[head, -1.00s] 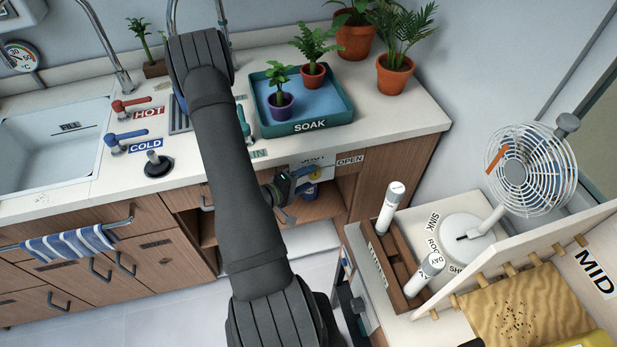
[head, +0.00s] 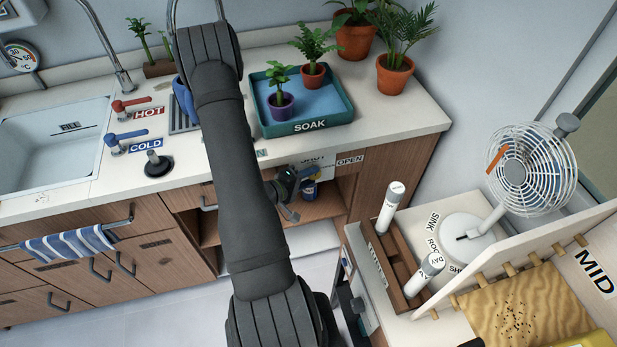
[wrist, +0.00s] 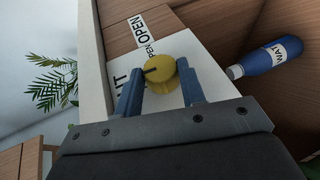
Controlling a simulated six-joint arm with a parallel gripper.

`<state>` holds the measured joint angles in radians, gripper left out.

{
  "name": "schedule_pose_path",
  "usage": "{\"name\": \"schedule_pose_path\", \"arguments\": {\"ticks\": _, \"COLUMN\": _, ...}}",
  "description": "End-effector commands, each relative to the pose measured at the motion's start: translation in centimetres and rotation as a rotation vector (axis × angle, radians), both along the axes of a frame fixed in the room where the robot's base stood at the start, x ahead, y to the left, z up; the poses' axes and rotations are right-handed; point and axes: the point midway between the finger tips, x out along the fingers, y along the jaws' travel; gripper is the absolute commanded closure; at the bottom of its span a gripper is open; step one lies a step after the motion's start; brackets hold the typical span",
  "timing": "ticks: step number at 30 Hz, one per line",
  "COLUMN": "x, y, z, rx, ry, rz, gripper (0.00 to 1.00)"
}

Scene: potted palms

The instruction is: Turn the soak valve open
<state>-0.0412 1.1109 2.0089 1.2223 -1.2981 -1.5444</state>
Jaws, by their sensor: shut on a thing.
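The soak valve is a round yellow knob (wrist: 162,74) on a white plate in the wrist view. A dark pointer mark on it points to the left of that view. My gripper (wrist: 158,80) is shut on the knob, one blue finger on each side. A white OPEN label (wrist: 153,32) lies beyond the knob, and a partly hidden label ending in "UT" is by the left finger. In the head view my gripper (head: 309,173) is at the cabinet front below the SOAK tray (head: 310,127), by the OPEN label (head: 350,160); the knob is mostly hidden there.
A blue bottle (wrist: 270,57) lies to the right of the knob in the wrist view, in the open cabinet space. Potted plants stand in the tray and on the counter. A wooden rack (head: 398,262) with white tubes and a fan (head: 515,172) stand at right.

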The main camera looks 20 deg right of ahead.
Motion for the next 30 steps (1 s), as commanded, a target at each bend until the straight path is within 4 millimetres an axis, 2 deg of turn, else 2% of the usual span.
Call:
{"name": "schedule_pose_path", "arguments": {"ticks": 9, "x": 0.03, "y": -0.21, "z": 0.43, "rx": 0.18, "ry": -0.001, "rz": -0.001, "gripper": 0.86}}
{"name": "schedule_pose_path", "arguments": {"ticks": 20, "x": 0.01, "y": -0.18, "z": 0.39, "rx": 0.199, "ry": 0.001, "rz": 0.0, "gripper": 0.86}}
{"name": "schedule_pose_path", "arguments": {"ticks": 21, "x": 0.01, "y": -0.18, "z": 0.39, "rx": 0.199, "ry": 0.001, "rz": 0.0, "gripper": 0.6}}
{"name": "schedule_pose_path", "arguments": {"ticks": 24, "x": 0.01, "y": -0.17, "z": 0.39, "rx": 0.198, "ry": 0.001, "rz": 0.0, "gripper": 0.42}}
{"name": "schedule_pose_path", "arguments": {"ticks": 30, "x": 0.01, "y": -0.17, "z": 0.4, "rx": 0.198, "ry": 0.001, "rz": 0.0, "gripper": 0.42}}
